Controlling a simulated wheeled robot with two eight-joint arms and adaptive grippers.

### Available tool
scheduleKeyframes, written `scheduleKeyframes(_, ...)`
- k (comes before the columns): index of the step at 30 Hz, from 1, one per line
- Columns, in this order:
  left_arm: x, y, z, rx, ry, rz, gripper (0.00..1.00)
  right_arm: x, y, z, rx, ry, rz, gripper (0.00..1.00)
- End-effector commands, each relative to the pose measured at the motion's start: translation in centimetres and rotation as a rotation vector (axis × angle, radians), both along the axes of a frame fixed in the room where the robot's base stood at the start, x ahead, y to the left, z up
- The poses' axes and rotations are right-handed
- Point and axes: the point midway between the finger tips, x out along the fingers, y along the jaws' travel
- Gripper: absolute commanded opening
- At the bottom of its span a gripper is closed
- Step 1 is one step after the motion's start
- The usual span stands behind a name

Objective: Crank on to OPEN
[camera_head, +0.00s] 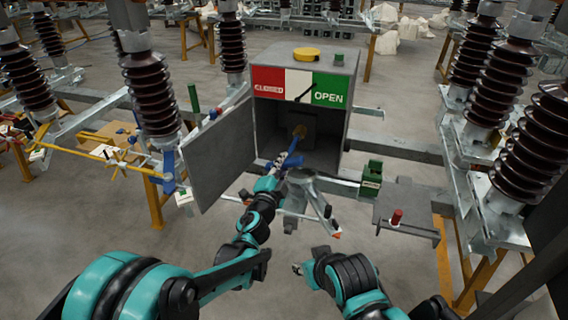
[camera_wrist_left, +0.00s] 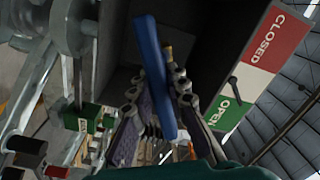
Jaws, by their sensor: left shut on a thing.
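A grey box (camera_head: 353,70) stands ahead with its door (camera_head: 213,155) swung open to the left. Its plate has a red CLOSED field (camera_head: 268,80), a white middle and a green OPEN field (camera_head: 330,90). A black pointer (camera_head: 305,92) lies slanted across the white part near the green edge. Inside the box is a brass hub (camera_head: 299,131) with a blue crank handle (camera_head: 293,159). My left gripper (camera_head: 280,167) is shut on the handle; the blue bar (camera_wrist_left: 152,70) runs between its fingers (camera_wrist_left: 160,95) in the wrist view. My right gripper (camera_head: 299,268) is low in the middle, its fingers unclear.
A yellow cap (camera_head: 306,54) and a small green block (camera_head: 339,59) sit on the box. A green block (camera_head: 372,174) and a red knob (camera_head: 397,216) stand on metal brackets to the right. Ribbed brown insulators (camera_head: 151,95) flank both sides. The floor before the box is partly open.

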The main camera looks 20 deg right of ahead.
Motion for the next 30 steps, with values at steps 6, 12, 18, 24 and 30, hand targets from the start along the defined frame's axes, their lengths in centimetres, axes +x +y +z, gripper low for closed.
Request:
scheduleKeyframes(6, 0.06, 0.11, 0.04, 0.047, -0.032, 0.000, 0.00, 0.00, 0.00, -0.15, 0.000, 0.000, 0.000, 0.40)
scheduleKeyframes(12, 0.22, 0.38, 0.23, 0.230, -0.155, 0.002, 0.00, 0.00, 0.00, -0.43, 0.000, 0.000, 0.000, 0.40)
scheduleKeyframes(18, 0.39, 0.57, 0.49, 0.418, -0.282, 0.001, 0.00, 0.00, 0.00, -0.64, 0.000, 0.000, 0.000, 0.40)
scheduleKeyframes(24, 0.52, 0.76, 0.77, 0.603, -0.406, 0.003, 0.00, 0.00, 0.00, -0.75, 0.000, 0.000, 0.000, 0.40)
scheduleKeyframes(30, 0.57, 0.82, 0.85, 0.655, -0.439, 0.004, 0.00, 0.00, 0.00, -0.74, 0.000, 0.000, 0.000, 0.40)
